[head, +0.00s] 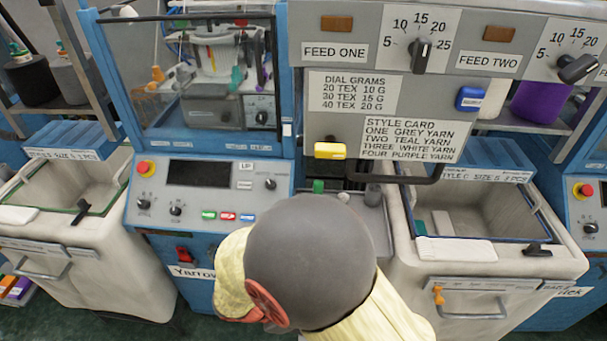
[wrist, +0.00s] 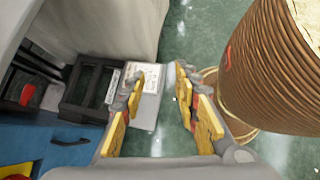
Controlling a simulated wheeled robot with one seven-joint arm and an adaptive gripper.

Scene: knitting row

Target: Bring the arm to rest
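My gripper (wrist: 162,95) shows in the wrist view with its yellow-padded fingers apart. Green floor and a pale grey labelled part (wrist: 147,90) show in the gap between the fingers, and nothing is held. In the head view my arm, with a rounded grey joint and pale yellow covers, fills the bottom middle in front of the machine. My gripper's fingers are hidden from the head view.
A large brown ribbed container (wrist: 275,70) stands close right of my gripper. A blue cabinet (wrist: 60,145) lies left. In the head view, a blue knitting machine (head: 280,165) stands ahead, flanked by a left bin (head: 100,250) and a right bin (head: 470,285). Green floor (wrist: 195,35) is open beyond.

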